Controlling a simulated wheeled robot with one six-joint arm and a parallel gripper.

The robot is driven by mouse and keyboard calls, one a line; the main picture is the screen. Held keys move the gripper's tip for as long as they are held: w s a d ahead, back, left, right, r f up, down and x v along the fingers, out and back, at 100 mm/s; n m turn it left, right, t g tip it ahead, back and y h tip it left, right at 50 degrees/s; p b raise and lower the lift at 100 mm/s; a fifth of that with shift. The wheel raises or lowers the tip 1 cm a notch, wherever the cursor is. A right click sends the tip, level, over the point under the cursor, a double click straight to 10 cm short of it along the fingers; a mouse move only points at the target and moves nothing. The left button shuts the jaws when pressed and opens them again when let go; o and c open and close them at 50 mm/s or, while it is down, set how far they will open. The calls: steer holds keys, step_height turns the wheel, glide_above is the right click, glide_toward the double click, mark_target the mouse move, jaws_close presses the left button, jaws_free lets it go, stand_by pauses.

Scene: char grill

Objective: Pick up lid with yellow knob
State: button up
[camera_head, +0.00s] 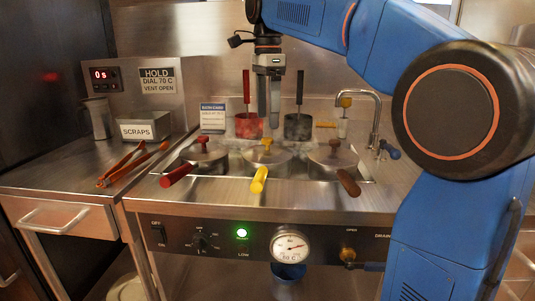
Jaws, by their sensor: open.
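The lid with the yellow knob (267,143) sits on the middle well of the counter. A ladle-like yellow handle (259,180) sticks out in front of it. My gripper (269,122) points straight down above this lid, its fingers apart and empty. The fingertips appear a little above or behind the yellow knob; the exact gap is hard to tell. A lid with a dark red knob (204,147) is to the left, beside a red handle (177,174). Another lid with a reddish-brown knob (334,147) is to the right, beside a brown handle (348,182).
Behind the lids stand a red container (248,126), a dark container (298,127) and a tap (374,110). Orange tongs (132,163) and a SCRAPS box (146,128) are on the left counter. My blue arm crosses the right side. The counter's front strip is mostly clear.

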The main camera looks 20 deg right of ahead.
mark_target(268, 138)
steer(key=shift+w+f, duration=0.15)
steer(key=shift+f, duration=3.95)
steer(key=c, duration=1.9)
